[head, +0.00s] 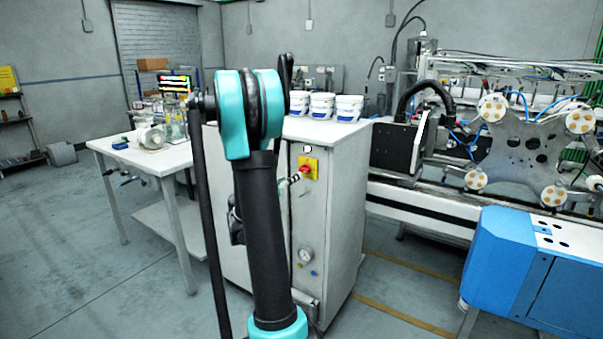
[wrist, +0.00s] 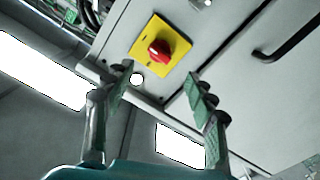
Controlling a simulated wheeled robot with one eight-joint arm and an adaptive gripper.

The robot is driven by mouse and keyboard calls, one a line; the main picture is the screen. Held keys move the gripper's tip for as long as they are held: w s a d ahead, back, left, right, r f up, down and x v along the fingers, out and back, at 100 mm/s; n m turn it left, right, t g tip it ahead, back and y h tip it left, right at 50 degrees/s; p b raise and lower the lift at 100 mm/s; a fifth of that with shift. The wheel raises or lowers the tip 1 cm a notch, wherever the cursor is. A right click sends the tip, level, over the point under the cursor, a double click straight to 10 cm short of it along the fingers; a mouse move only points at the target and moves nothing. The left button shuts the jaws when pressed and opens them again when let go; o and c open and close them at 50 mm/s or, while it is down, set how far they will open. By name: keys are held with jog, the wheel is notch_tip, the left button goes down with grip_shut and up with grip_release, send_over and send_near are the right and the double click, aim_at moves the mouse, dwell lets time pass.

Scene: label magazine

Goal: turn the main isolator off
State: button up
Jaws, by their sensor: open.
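The main isolator is a red rotary knob (head: 305,171) on a yellow square plate (head: 313,162), on the front of a light grey cabinet (head: 335,205). In the wrist view the red knob (wrist: 158,52) and the yellow plate (wrist: 176,40) lie beyond the fingertips, a little above the space between them. My gripper (wrist: 160,77) is open, with its two fingers apart and nothing between them. In the head view my gripper's tip (head: 292,181) shows just left of the knob; most of it is hidden behind my arm. I cannot tell whether it touches the knob.
Several white tubs (head: 321,106) stand on the cabinet top. A gauge (head: 306,254) sits lower on the cabinet front. A white table (head: 130,160) with bottles is at left, and a machine with a blue housing (head: 530,265) is at right. Open floor lies at the left front.

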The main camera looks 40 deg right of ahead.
aim_at(303, 171)
jog(key=x, duration=0.9)
jog(key=shift+w+d, duration=0.1)
jog(key=shift+d, duration=0.2)
jog(key=c, duration=1.1)
